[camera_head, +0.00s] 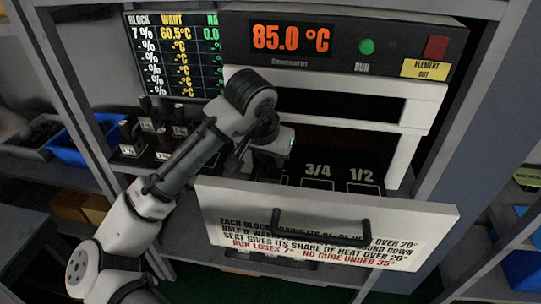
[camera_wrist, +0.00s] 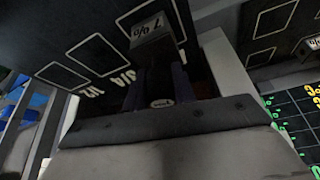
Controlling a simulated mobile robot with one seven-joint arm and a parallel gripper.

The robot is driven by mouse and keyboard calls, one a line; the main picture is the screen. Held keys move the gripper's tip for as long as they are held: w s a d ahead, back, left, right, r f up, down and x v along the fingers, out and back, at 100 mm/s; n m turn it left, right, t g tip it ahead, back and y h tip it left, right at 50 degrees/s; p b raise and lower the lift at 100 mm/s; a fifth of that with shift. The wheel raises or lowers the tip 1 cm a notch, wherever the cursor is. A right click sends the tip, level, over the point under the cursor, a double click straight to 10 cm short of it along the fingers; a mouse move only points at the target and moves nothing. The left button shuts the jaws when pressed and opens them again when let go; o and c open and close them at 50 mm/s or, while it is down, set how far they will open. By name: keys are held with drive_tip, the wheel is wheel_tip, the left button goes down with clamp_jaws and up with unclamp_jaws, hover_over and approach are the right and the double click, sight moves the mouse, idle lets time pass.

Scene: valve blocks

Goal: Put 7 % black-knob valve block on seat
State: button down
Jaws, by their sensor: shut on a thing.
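The 7 % valve block (camera_wrist: 155,38) shows in the wrist view, its label upside down. My gripper (camera_wrist: 163,82) is shut on it; its black knob is mostly hidden between the dark fingers. In the head view my gripper (camera_head: 266,155) reaches down into the open drawer (camera_head: 325,235), at the left of the seats marked 3/4 (camera_head: 318,170) and 1/2 (camera_head: 361,175); the block is mostly hidden there. In the wrist view an outlined seat (camera_wrist: 92,57) beside the block is empty. I cannot tell whether the block touches the drawer floor.
The drawer's front panel with its black handle (camera_head: 320,238) stands before my gripper. The oven housing (camera_head: 350,90), reading 85.0 °C, is above and behind. Several black-knob blocks (camera_head: 148,125) stand on the left shelf near a blue bin (camera_head: 68,152). A display board (camera_head: 175,55) hangs at the upper left.

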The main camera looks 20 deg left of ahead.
drive_tip(key=c, duration=1.1)
unclamp_jaws()
drive_tip(key=shift+c, duration=0.2)
drive_tip(key=v, duration=1.2)
drive_tip(key=shift+b, duration=0.45)
drive_tip(key=shift+r, duration=0.15)
